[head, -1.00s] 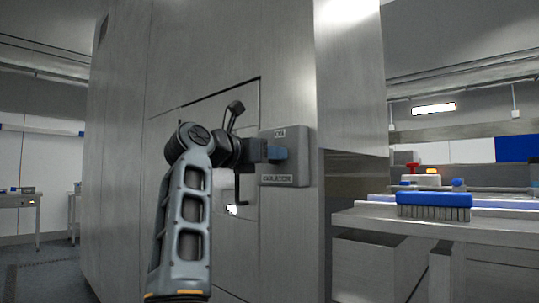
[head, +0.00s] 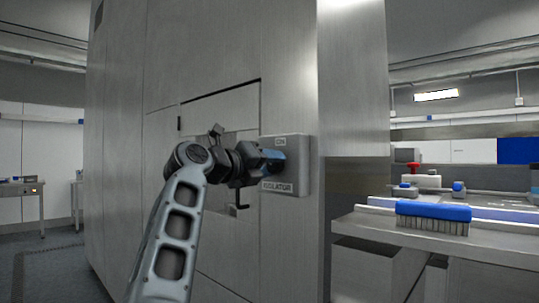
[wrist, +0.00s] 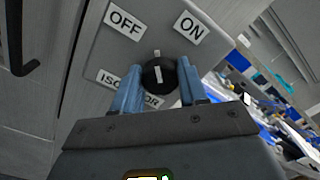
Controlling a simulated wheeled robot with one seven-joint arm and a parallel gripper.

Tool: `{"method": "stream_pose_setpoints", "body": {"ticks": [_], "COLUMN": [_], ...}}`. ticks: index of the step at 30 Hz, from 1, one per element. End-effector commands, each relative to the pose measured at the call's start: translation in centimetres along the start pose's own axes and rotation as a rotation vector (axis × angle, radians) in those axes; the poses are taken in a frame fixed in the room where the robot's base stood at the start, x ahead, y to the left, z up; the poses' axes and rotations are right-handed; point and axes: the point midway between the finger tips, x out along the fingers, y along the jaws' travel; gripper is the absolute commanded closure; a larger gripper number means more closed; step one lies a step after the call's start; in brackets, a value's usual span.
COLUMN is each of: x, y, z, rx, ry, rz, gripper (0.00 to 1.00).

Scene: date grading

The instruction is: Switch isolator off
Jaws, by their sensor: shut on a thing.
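The isolator (head: 302,165) is a grey box on the metal cabinet front, with an ON label at its top and an ISOLATOR label at its bottom. The wrist view shows its plate (wrist: 88,60) tilted, with OFF at upper left and ON at upper right. Its round black knob (wrist: 158,75) has a white mark pointing up the picture, between the two labels. My gripper (wrist: 157,80) is shut on the knob, one blue finger on each side. In the head view my gripper (head: 275,161) is at the box face and hides the knob.
The tall metal cabinet (head: 225,60) fills the middle, with a recessed opening behind my wrist. At right, a bench (head: 390,228) holds a blue brush (head: 433,212) and a red knob-topped item (head: 413,168). Open floor (head: 60,270) lies at left.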

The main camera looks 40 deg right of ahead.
Motion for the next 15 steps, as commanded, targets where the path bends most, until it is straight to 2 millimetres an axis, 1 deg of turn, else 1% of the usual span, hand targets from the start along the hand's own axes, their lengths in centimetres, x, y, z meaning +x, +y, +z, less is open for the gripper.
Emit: {"method": "stream_pose_setpoints", "body": {"ticks": [1,6,15], "x": [-0.11,-0.12,-0.11], "y": [-0.19,-0.11,0.09], "z": [0.35,0.33,0.21], "rx": [-0.044,-0.188,-0.368], "ry": [-0.002,-0.003,-0.004], "rz": [0.003,0.002,0.002], "gripper": [0.88,0.88,0.88]}}
